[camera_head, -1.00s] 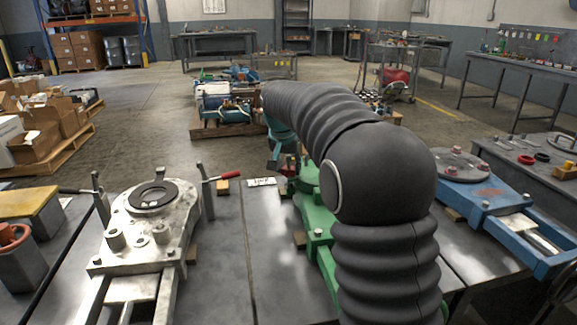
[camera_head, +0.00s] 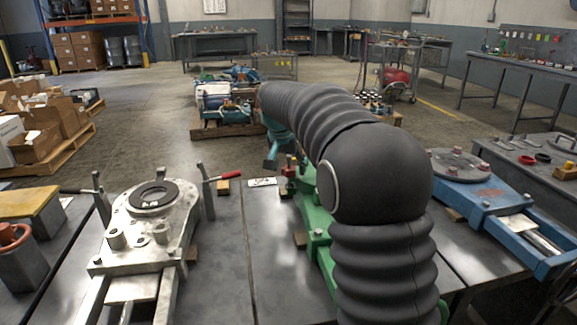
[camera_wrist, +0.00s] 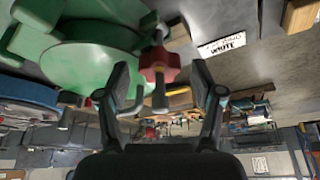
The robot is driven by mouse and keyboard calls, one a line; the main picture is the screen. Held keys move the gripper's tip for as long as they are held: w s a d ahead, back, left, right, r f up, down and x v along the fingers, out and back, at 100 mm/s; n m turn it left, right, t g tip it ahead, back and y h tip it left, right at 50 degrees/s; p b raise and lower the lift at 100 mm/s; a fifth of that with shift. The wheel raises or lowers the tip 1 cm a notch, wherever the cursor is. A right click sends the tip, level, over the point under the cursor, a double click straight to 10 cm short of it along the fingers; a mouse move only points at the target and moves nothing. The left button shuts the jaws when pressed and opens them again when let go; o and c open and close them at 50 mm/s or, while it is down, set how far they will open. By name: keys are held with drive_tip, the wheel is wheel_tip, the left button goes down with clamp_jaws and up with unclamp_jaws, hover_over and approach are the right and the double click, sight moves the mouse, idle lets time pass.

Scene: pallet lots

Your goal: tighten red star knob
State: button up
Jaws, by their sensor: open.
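The red star knob (camera_wrist: 158,63) shows in the wrist view at the upper middle, by the green fixture (camera_wrist: 90,55). My gripper (camera_wrist: 160,70) is open, with one finger on each side of the knob in the picture. I see gaps between the knob and both fingers; I cannot tell whether the knob is fully at fingertip depth. In the head view my arm covers much of the green fixture (camera_head: 313,222). A small red part (camera_head: 291,161) shows near my gripper there, but it is too small to identify surely.
A pale metal fixture (camera_head: 150,225) with a red-handled clamp (camera_head: 226,176) stands to the left. A blue fixture (camera_head: 490,195) stands to the right.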

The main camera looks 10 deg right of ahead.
drive_tip(key=v, duration=1.2)
